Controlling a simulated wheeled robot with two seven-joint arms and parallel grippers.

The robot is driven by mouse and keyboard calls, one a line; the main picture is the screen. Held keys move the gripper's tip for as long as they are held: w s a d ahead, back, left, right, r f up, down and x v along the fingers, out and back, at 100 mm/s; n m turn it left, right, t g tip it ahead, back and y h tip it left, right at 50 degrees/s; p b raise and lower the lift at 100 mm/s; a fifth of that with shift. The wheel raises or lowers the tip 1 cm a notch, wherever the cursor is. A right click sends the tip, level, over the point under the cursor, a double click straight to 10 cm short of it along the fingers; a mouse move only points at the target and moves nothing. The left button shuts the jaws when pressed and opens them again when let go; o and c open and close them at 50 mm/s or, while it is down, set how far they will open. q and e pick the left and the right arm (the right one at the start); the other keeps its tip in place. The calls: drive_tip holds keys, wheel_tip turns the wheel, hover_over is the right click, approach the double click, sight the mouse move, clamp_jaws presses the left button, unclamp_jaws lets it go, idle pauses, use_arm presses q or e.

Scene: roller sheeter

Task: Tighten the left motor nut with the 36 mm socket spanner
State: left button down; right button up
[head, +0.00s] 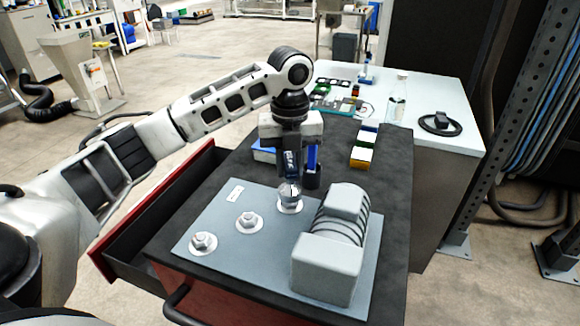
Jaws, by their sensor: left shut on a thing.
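My left gripper (291,143) points straight down over the grey plate and is shut on the socket spanner (290,190). The spanner is upright, and its silver socket end is at the farthest nut (290,206) on the plate, beside the motor. I cannot tell whether the socket is fully seated on it. Two more silver nuts with washers, a middle one (249,222) and a near-left one (203,242), stand uncovered on the plate. The light grey ribbed motor (330,258) sits at the plate's right. My right gripper is not in view.
The grey plate (232,256) lies on a dark cart top (384,200) with an open red drawer (112,260) at left. A blue and black item (312,178) stands close behind the gripper. Small coloured boxes (363,150) lie behind. A white table (440,90) holds a bottle (398,98).

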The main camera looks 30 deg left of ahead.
use_arm(q)
drive_tip(key=shift+r, duration=0.35)
drive_tip(key=shift+r, duration=2.5)
